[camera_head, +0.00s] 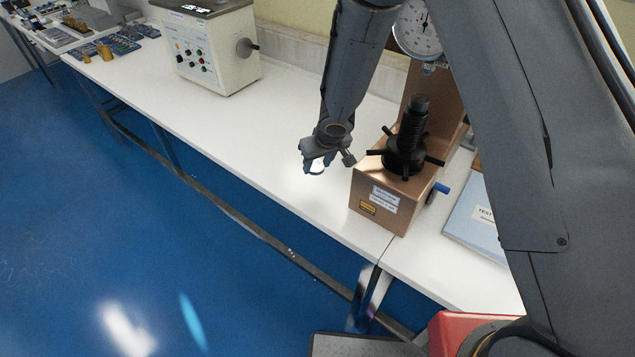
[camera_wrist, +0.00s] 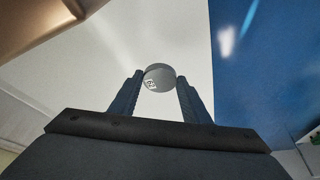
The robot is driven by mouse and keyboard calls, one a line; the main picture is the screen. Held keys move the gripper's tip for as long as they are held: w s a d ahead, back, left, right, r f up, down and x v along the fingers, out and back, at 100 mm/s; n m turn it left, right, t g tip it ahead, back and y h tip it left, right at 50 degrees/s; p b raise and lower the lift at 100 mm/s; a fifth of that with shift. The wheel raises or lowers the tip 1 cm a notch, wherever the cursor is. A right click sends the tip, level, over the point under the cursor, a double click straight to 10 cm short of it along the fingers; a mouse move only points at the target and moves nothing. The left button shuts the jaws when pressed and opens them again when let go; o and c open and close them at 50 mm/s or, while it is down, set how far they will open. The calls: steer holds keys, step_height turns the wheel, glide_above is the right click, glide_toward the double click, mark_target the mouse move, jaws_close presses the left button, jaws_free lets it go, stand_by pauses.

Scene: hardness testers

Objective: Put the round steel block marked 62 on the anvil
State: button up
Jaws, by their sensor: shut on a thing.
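A round steel block (camera_wrist: 160,73) with a small white label is between the fingertips of my gripper (camera_wrist: 160,82) in the wrist view. The label's digits are small and tilted, and I cannot read them surely. In the head view my gripper (camera_head: 318,162) is shut on the block (camera_head: 315,168), above the white table and left of the copper-coloured hardness tester (camera_head: 382,203). The anvil (camera_head: 420,103) is the dark top of the upright screw on the tester. It looks bare and stands apart from my gripper, to its right.
A dial gauge (camera_head: 418,30) hangs above the anvil. Dark spokes of the handwheel (camera_head: 404,155) stick out below it. A cream machine (camera_head: 212,48) stands at the back left. The white table (camera_head: 290,115) between is clear.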

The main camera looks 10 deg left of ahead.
mark_target(318, 169)
step_height(318, 169, down, 4)
steer(key=b, duration=0.3)
steer(key=shift+w+r, duration=0.1)
steer(key=shift+r, duration=0.15)
step_height(318, 169, down, 5)
steer(key=b, duration=0.6)
steer(key=shift+a, duration=0.1)
steer(key=shift+f, duration=0.1)
steer(key=o, duration=1.3)
steer(key=shift+s, duration=0.2)
steer(key=p+v, duration=0.7)
steer(key=v, duration=0.5)
